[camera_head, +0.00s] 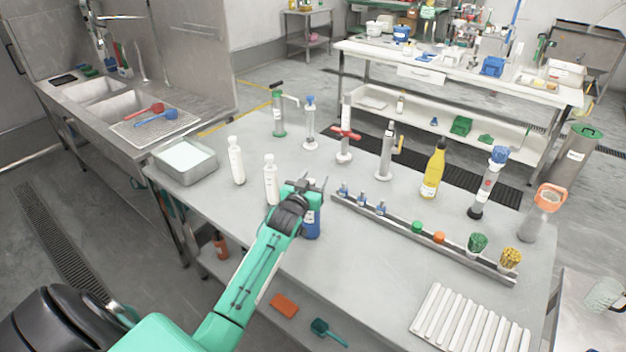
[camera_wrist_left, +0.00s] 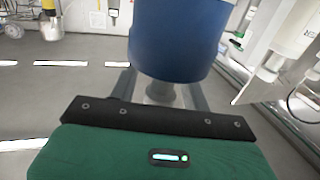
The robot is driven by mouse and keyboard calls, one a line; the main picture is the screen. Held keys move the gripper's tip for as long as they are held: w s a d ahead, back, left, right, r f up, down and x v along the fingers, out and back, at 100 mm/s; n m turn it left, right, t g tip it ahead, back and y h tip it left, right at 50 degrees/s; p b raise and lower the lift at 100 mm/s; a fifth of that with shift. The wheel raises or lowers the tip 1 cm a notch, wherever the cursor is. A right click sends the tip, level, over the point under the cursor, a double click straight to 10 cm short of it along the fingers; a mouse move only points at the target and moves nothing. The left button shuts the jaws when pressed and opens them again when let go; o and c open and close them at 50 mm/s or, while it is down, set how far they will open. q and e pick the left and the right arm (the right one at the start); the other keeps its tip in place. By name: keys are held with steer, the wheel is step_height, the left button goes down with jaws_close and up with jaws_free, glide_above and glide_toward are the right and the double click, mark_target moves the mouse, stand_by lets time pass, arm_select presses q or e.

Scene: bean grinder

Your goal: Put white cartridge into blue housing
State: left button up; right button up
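The blue housing (camera_head: 312,222) stands near the front edge of the grey table. In the left wrist view its blue body (camera_wrist_left: 178,42) fills the upper middle, large and close. Two white bottle-shaped cartridges stand upright to its left, one nearer (camera_head: 270,184) and one farther left (camera_head: 236,162). A white labelled cylinder (camera_wrist_left: 298,38) shows at the right of the wrist view. My left gripper (camera_head: 315,184) is right at the housing's upper part. Its fingers are apart, with a narrow pale part of the housing between them; contact is hard to tell. My right gripper is out of view.
A metal tray (camera_head: 185,176) sits at the table's left corner. Behind stand several tools and a yellow bottle (camera_head: 433,170). A long metal rack (camera_head: 400,232) with small parts lies to the right, and white rods (camera_head: 470,320) lie at front right.

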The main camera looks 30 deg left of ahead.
arm_select(q)
steer(key=shift+s+r, duration=0.1)
steer(key=shift+r, duration=0.05)
steer(key=s+d+b, duration=0.2)
steer(key=s, duration=0.9)
steer(key=shift+s, duration=0.35)
steer(key=shift+d, duration=0.1)
